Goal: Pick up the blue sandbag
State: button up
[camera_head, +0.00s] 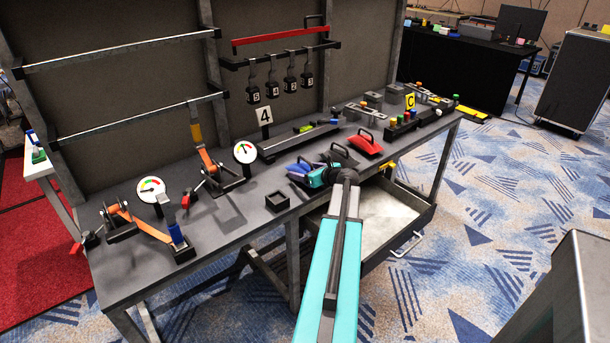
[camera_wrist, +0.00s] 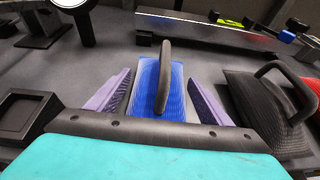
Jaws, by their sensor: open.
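The blue sandbag (camera_wrist: 174,101) lies on the grey workbench in the middle of the wrist view, with a dark loop handle standing up from it. My gripper (camera_wrist: 162,95) is open, with one purple finger on each side of the sandbag and gaps between them and it. Whether the fingers are down at bag height is hard to tell. In the head view the blue sandbag (camera_head: 298,169) shows only in part, just left of my gripper (camera_head: 312,177). My teal wrist and arm cover the area to its right.
A black sandbag (camera_wrist: 262,108) with a handle lies close on the right, and a red sandbag (camera_head: 364,145) lies beyond it. A small square black tray (camera_head: 277,201) sits to the left. An open drawer (camera_head: 385,215) hangs below the bench edge.

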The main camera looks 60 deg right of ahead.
aim_at(309, 163)
grip_shut()
jog(key=shift+r, duration=0.1)
dwell(0.5)
jog(key=shift+r, duration=1.5)
jog(key=shift+s+r, duration=0.1)
jog(key=shift+r, duration=0.2)
jog(key=s+r+b, duration=0.1)
jog(key=s+b, duration=0.1)
jog(key=s, duration=1.3)
jog(key=shift+s+r, duration=0.2)
jog(key=shift+s, duration=0.2)
jog(key=shift+a, duration=0.1)
